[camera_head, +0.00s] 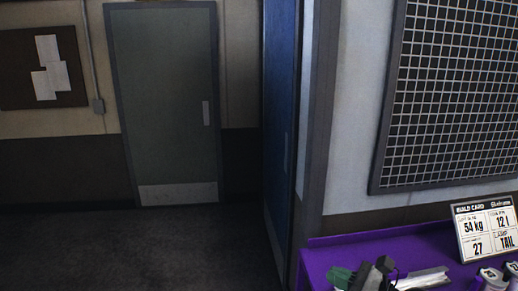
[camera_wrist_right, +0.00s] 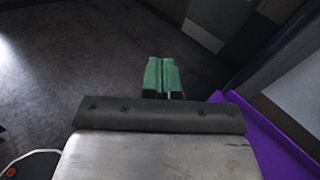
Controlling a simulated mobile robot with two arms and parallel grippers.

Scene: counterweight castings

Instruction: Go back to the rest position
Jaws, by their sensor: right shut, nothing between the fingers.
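My right gripper (camera_head: 341,277) shows at the bottom of the head view, with green fingertips, a dark body and a silvery link behind it. It appears in front of the purple table (camera_head: 322,254) near its left end. In the right wrist view the two green fingers of the gripper (camera_wrist_right: 162,75) are together, with nothing between them. The dark floor lies beyond the fingers there, and the purple table edge (camera_wrist_right: 262,128) runs along the right. My left gripper is not in view.
A build card (camera_head: 485,229) stands on the table at the right, with white containers (camera_head: 492,279) in front of it. A wire grid panel (camera_head: 455,95) hangs above. A blue door (camera_head: 281,120) and a grey-green door (camera_head: 165,100) stand behind. The floor (camera_head: 140,245) at left is clear.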

